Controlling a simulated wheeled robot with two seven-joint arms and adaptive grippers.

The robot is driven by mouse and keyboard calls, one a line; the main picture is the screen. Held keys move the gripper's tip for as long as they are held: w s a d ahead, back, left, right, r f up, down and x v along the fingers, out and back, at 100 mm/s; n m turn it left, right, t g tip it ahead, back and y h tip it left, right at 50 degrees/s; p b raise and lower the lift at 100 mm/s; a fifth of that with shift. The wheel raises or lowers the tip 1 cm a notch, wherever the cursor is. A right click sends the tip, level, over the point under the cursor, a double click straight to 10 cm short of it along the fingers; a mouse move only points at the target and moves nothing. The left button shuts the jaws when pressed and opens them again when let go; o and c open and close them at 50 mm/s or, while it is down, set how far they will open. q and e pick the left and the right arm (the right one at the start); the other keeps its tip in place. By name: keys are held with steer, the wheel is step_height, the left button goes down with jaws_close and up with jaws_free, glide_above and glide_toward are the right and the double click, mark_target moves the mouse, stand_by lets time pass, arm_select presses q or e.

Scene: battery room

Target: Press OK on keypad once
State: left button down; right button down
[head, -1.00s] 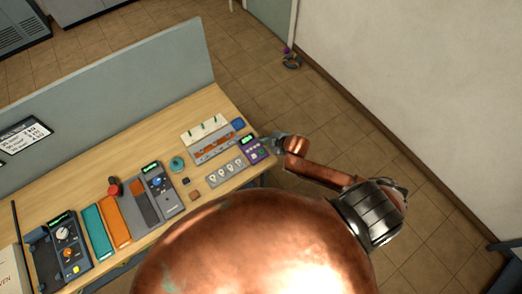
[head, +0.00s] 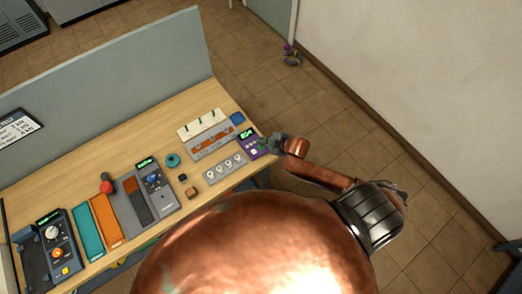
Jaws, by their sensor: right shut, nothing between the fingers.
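The keypad (head: 251,147) is a small purple panel with a lit green display at the right end of the wooden desk. My right gripper (head: 268,144) is shut and empty, with its tip at the right side of the keypad, over or touching its edge. I cannot tell whether it touches a key. The gripper hides part of the keypad's right side, and the key labels are too small to read. My left gripper does not show.
The desk (head: 140,147) also holds a switch strip (head: 225,168), a grey-and-orange panel (head: 212,142), a teal ring (head: 173,160) and several devices to the left. A grey partition (head: 110,90) stands along its back. Floor is open to the right.

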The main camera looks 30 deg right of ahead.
mark_target(262, 148)
step_height(262, 148, down, 2)
steer(key=shift+f+b, duration=0.25)
steer(key=shift+b, duration=0.1)
steer(key=shift+f, duration=0.15)
stand_by(1.1)
steer(key=shift+f, duration=0.25)
steer(key=shift+f, duration=0.5)
stand_by(0.6)
steer(key=shift+r, duration=0.1)
steer(key=shift+r+p, duration=0.85)
